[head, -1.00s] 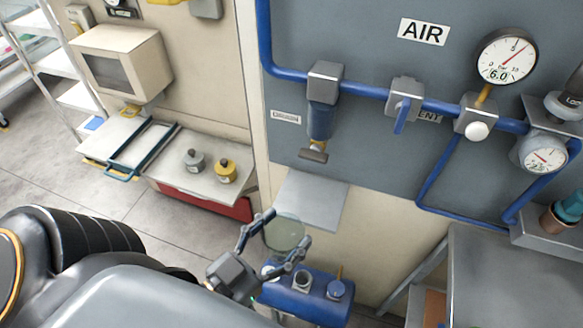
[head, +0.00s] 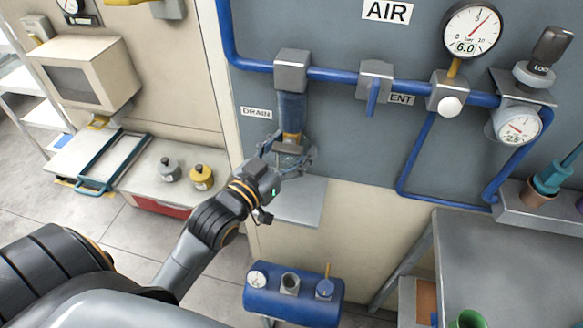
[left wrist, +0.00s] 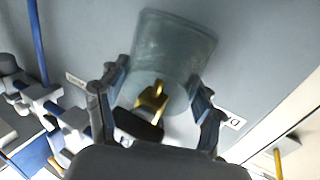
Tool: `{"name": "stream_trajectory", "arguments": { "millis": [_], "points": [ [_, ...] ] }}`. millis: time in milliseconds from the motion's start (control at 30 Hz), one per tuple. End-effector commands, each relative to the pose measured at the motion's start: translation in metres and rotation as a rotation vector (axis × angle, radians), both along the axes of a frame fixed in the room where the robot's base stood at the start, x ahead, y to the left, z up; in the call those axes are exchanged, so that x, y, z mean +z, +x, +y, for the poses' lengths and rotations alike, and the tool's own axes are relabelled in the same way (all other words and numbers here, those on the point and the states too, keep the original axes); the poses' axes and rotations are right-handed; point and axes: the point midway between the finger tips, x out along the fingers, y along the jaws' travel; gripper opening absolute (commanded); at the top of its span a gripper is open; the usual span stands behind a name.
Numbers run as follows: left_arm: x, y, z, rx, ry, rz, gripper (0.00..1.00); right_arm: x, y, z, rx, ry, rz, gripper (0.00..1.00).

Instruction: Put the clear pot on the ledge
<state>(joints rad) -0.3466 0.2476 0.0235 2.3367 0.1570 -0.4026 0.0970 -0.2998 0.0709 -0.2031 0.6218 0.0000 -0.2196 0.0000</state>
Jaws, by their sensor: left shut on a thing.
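My left gripper (head: 287,157) is shut on the clear pot (left wrist: 174,48). In the left wrist view the see-through, tapered pot sits between the two fingers. In the head view the pot (head: 291,161) is mostly hidden by the fingers and hard to make out. The gripper is up at the drain outlet, just above the ledge (head: 303,206), a plain light grey plate on the wall. The pot looks apart from the ledge, but the exact gap is unclear. My right gripper is not in view.
The blue drain bowl (head: 291,112) hangs from the pipe right by my left gripper; its brass valve (left wrist: 152,97) shows close to the pot. A blue tank (head: 294,296) stands below. A grey bench (head: 500,265) is at right. The ledge's visible surface is bare.

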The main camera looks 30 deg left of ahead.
Motion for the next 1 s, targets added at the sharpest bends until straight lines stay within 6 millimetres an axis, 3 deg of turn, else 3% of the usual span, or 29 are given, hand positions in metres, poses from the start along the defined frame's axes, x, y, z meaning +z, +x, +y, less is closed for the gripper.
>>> {"name": "stream_trajectory", "arguments": {
  "millis": [100,267,500,967,1000],
  "points": [
    [-0.022,-0.002,-0.001,-0.001,-0.001,0.006,0.43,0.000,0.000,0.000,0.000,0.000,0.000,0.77],
    [-0.033,-0.002,-0.001,-0.001,-0.002,0.003,0.43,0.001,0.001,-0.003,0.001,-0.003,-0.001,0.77],
    [-0.066,-0.002,-0.001,-0.001,0.000,0.004,0.43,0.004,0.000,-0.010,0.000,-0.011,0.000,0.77],
    [-0.075,0.001,0.000,-0.001,0.000,0.002,0.43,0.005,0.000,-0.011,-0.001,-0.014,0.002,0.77],
    [-0.074,0.001,0.000,-0.001,0.000,0.001,0.75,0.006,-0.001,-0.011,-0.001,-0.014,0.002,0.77]
  ]
}}
